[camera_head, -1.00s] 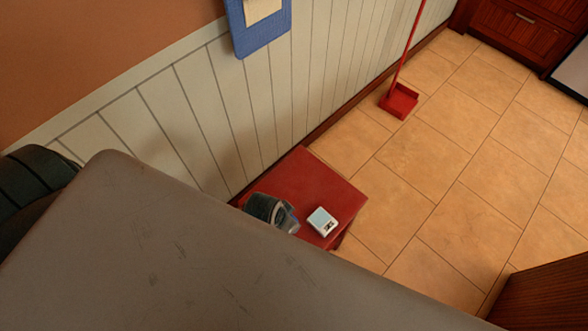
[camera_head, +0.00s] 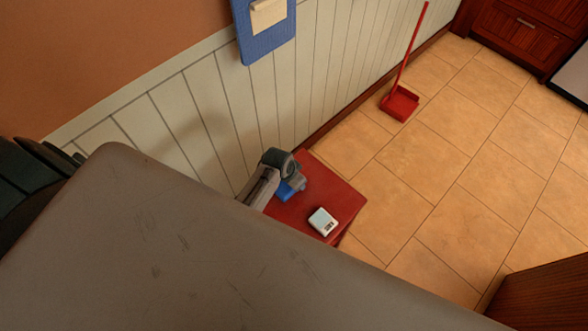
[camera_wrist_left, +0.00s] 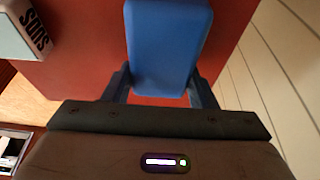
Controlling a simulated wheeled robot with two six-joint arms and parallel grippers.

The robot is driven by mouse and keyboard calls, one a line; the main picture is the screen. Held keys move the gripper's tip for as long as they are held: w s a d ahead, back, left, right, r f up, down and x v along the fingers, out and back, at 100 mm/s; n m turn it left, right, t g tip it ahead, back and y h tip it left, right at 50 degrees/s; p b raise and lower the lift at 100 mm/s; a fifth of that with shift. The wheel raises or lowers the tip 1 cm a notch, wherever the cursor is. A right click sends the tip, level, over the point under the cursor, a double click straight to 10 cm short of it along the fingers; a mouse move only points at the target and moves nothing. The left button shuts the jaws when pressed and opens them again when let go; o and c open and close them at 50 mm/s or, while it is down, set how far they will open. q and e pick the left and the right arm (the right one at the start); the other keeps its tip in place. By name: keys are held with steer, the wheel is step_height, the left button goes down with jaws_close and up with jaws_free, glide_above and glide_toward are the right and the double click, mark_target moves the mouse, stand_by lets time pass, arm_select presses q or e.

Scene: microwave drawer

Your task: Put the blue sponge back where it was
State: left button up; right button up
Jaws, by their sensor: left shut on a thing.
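The blue sponge (camera_wrist_left: 166,45) is between the fingers of my left gripper (camera_wrist_left: 163,85) in the left wrist view, which is shut on it. In the head view the sponge (camera_head: 286,192) shows as a small blue patch under my left gripper (camera_head: 296,183), over the red table (camera_head: 325,188). I cannot tell whether the sponge touches the tabletop. My right gripper is not in view.
A small white box (camera_head: 323,221) stands on the red table's near side; it also shows in the left wrist view (camera_wrist_left: 27,32). The panelled wall (camera_head: 225,115) runs close behind the table. A red dustpan (camera_head: 400,103) stands farther along the wall. Open tiled floor (camera_head: 430,155) lies to the right.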

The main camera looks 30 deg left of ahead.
mark_target(286, 186)
arm_select(q)
steer(key=shift+f, duration=0.5)
steer(key=o, duration=1.3)
steer(key=v, duration=1.2)
steer(key=shift+b, duration=0.4)
